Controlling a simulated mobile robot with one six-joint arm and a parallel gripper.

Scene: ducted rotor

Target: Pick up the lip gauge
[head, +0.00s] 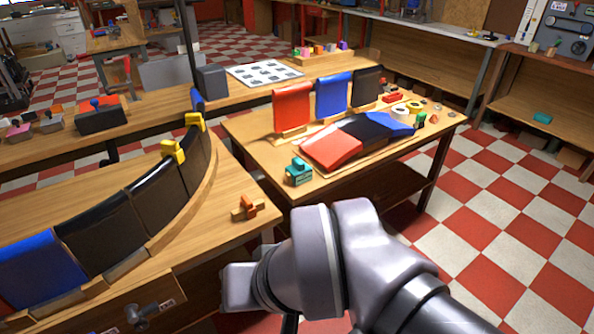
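I cannot tell for certain which thing is the lip gauge. A small orange and wooden piece (245,208) lies on the near left bench, close to its right corner. A small teal block-shaped piece (299,173) stands at the near left corner of the middle table. My arm's grey links fill the lower middle, in front of both benches. My gripper does not show; it is hidden behind the arm or below the picture's edge.
The near left bench (215,228) carries a curved row of dark and blue panels with yellow clamps (173,151). The middle table (262,150) holds red, blue and black panels (333,144) and several small parts. Checkered floor (490,230) is clear at the right.

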